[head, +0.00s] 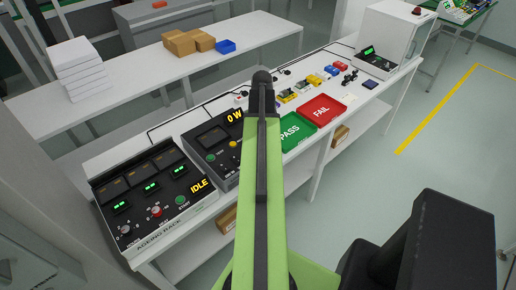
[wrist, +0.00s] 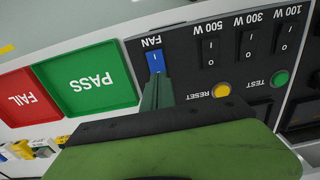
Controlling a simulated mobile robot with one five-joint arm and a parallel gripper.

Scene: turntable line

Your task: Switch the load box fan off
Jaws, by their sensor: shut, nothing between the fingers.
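The load box (head: 205,138) is a dark panel with a lit "0 W" display; it also shows in the wrist view (wrist: 195,68). In the wrist view its blue fan switch (wrist: 154,61) sits beneath the FAN label, with an "I" mark visible. My gripper (wrist: 157,82) is shut and empty, its tips right at the lower edge of that switch. The fingers hide the switch's lower part, and I cannot tell whether they touch it. In the head view my arm covers part of the box and hides the switch.
In the wrist view, black 500 W (wrist: 210,47), 300 W (wrist: 245,41) and 100 W (wrist: 284,36) switches, a yellow RESET button (wrist: 221,90) and green TEST button (wrist: 280,78) lie close by. The green PASS tray (wrist: 113,105) and red FAIL tray (wrist: 42,112) sit left.

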